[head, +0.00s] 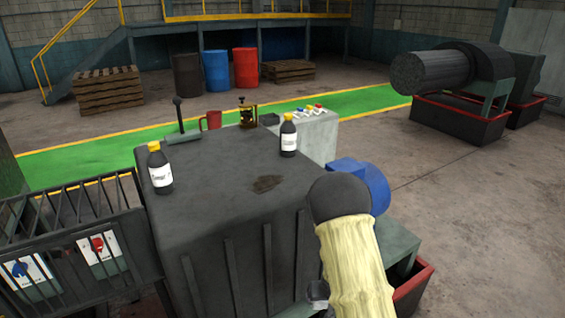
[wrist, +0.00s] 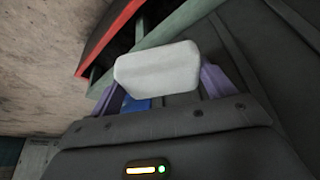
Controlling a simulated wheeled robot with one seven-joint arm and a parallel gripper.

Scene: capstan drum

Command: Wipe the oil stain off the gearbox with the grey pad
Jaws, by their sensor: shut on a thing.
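The gearbox (head: 200,230) is a large dark grey ribbed block in the head view. A dark brown oil stain (head: 267,184) lies on its flat top, toward the right edge. In the wrist view the pale grey pad (wrist: 157,66) sits between the purple fingers of my gripper (wrist: 160,82), which is shut on it. The pad is beside the gearbox's ribbed side, clear of the stain. In the head view my arm hides most of the gripper, and I cannot make out the pad there.
Two dark bottles with white labels stand on the gearbox top, one at left (head: 160,168) and one at right (head: 288,136), near the stain. A blue motor (head: 374,185) is right of the gearbox.

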